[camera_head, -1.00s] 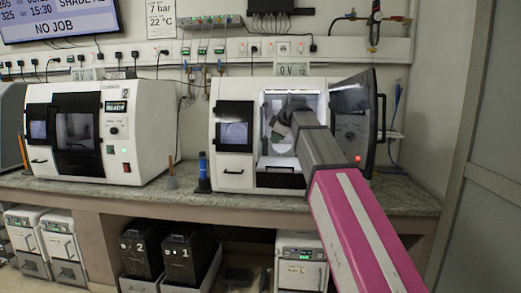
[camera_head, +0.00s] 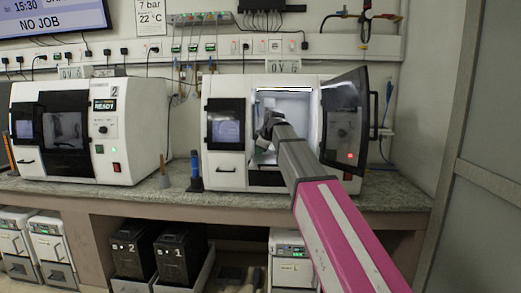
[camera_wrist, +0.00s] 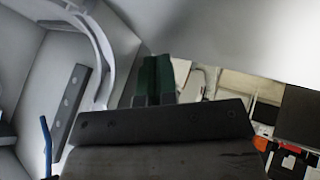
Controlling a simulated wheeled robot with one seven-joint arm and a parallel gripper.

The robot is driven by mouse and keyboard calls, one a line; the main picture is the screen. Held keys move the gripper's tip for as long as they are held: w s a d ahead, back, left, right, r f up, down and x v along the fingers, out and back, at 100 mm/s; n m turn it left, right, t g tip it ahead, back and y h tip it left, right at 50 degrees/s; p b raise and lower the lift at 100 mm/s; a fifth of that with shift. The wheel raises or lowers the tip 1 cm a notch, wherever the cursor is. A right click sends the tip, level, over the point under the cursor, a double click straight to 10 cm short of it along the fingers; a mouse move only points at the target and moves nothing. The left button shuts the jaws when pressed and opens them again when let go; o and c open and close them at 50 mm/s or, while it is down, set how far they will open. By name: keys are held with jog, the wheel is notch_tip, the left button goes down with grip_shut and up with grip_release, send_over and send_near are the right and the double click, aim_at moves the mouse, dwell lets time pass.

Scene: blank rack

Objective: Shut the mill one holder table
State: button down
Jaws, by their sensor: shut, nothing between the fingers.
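Mill one appears to be the white machine (camera_head: 224,172) at the right of the bench, with its dark door (camera_head: 345,115) swung open to the right. Its lit chamber (camera_head: 296,104) is visible behind my arm. My gripper (camera_head: 264,136) is at the left part of the chamber opening; its fingertips are hard to make out there. In the wrist view its dark green fingers (camera_wrist: 156,76) are together and hold nothing. A pale curved bracket (camera_wrist: 98,45) is left of the fingers, perhaps part of the holder table; I cannot tell whether they touch it.
A second white mill (camera_head: 130,135), labelled 2 and shut, stands to the left. A blue-handled tool (camera_head: 196,175) stands on the bench (camera_head: 225,200) between the mills. Black bins (camera_head: 170,255) and white units are below. A wall closes the right side.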

jog(key=shift+w, duration=0.65)
jog(key=w, duration=1.6)
jog(key=w+d, duration=0.1)
jog(key=w, duration=0.7)
jog(key=shift+w, duration=0.15)
jog(key=shift+r, duration=0.1)
